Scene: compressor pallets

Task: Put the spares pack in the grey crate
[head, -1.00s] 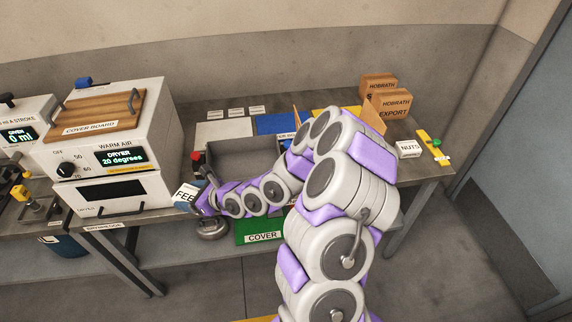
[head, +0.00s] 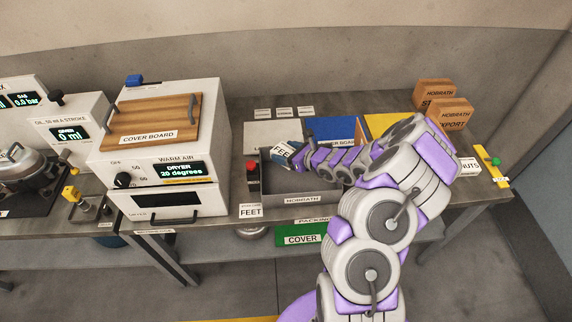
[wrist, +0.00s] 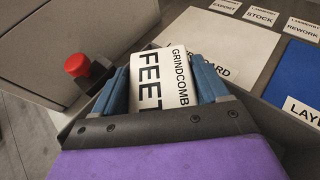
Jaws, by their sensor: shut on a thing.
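A small white pack (head: 281,153) marked FEET is in my gripper (head: 292,157), over the left back part of the grey crate (head: 282,197). In the wrist view the pack (wrist: 160,80) is marked FEET and GRINDCOMB and sits between both blue fingers of my gripper (wrist: 166,92). My gripper is shut on it. The crate is open-topped, with HOBRATH on its front wall. My arm hides its right part, and I cannot see whether anything lies in it. I cannot tell the pack's exact height above the crate floor.
A red button (head: 252,165) stands at the crate's left, behind a FEET label (head: 251,211). The white dryer (head: 205,135) is farther left. White, blue (head: 330,129) and yellow (head: 388,123) areas lie behind. Wooden boxes (head: 450,113) stand at the back right.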

